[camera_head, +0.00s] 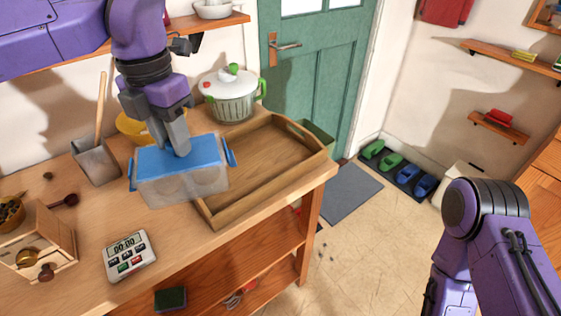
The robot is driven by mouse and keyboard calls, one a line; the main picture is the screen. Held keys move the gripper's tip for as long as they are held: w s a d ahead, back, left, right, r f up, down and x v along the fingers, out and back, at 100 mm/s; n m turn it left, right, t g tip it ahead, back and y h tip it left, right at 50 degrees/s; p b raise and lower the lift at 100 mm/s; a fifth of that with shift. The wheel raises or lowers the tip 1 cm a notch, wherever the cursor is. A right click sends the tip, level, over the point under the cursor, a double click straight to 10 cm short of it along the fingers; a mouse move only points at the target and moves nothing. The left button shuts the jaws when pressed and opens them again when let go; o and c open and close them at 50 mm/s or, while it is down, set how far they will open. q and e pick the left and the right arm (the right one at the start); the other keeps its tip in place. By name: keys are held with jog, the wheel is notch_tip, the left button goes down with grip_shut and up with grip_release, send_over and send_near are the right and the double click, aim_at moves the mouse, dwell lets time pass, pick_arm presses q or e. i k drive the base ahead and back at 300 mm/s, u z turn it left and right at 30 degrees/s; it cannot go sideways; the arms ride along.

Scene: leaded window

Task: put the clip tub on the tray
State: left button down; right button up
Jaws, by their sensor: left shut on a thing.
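The clip tub (185,187) is a clear box with a blue lid and blue side clips. My left gripper (178,150) points down onto the lid and is shut on the tub; the fingertips are partly hidden against the lid. The tub overlaps the left edge of the wooden tray (262,190) in the camera_head view; I cannot tell whether it is held above the counter or touches it. The tray is empty, with raised sides and handle holes. My right arm shows at the lower right, but its gripper is out of view.
A green-handled salad spinner (230,98) stands behind the tray and a yellow bowl (133,127) behind the tub. A grey container (95,162) with a wooden handle stands to the left. A timer (130,256) and wooden box (38,244) lie in front. The tray's interior is free.

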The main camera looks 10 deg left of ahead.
aim_at(279, 160)
jog(key=z, duration=1.55)
jog(key=i, duration=1.25)
jog(key=u, duration=1.95)
